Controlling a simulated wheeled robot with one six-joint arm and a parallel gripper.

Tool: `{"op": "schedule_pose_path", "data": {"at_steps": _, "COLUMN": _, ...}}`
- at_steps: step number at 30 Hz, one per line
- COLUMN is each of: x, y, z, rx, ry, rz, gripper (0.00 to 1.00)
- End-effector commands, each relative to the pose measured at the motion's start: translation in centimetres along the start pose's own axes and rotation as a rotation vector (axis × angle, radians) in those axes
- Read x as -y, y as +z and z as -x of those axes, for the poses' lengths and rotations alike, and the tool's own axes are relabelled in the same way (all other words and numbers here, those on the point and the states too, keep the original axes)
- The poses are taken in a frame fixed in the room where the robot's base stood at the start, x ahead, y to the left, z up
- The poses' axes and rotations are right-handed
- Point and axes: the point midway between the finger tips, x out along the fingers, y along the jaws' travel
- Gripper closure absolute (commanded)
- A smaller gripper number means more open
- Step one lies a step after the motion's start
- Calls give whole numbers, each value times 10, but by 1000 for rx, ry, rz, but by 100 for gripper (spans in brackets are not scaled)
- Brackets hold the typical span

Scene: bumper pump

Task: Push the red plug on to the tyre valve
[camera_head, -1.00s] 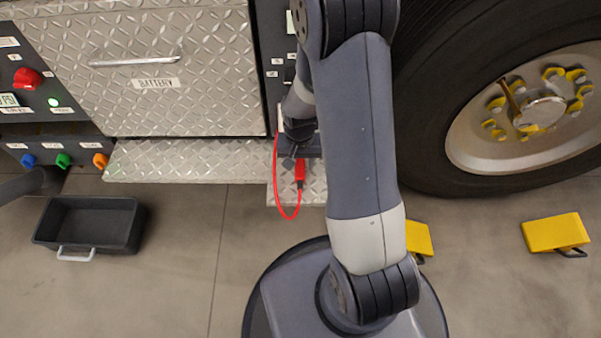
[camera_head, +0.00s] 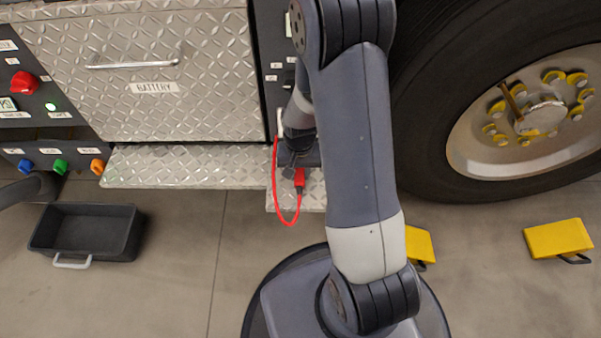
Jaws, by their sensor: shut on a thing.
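The red plug (camera_head: 299,179) hangs just below my gripper (camera_head: 300,162), over the metal step in front of the truck's side. A red hose (camera_head: 275,190) loops from it, down and back up to the panel. My gripper is shut on the plug; its fingers are mostly hidden behind my wrist and arm. The wheel with its large black tyre (camera_head: 420,130) is at the right, well apart from the plug. A thin brown stem (camera_head: 510,98) sticks out near the hub among yellow-capped nuts; it looks like the tyre valve.
A metal battery drawer (camera_head: 190,90) is left of my arm, above a tread-plate step (camera_head: 170,167). A dark bin (camera_head: 85,230) stands on the floor at left. Yellow chocks (camera_head: 558,238) (camera_head: 419,244) lie below the wheel. The floor between them is clear.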

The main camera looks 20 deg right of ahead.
Motion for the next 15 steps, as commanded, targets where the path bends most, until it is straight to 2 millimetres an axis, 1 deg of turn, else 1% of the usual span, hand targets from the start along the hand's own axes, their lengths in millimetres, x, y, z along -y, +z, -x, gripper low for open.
{"op": "schedule_pose_path", "data": {"at_steps": 5, "x": 0, "y": 0, "z": 6, "rx": 0, "ry": 0, "rz": 0, "gripper": 93}}
{"op": "schedule_pose_path", "data": {"at_steps": 15, "x": 0, "y": 0, "z": 28, "rx": -1, "ry": 0, "rz": 0, "gripper": 93}}
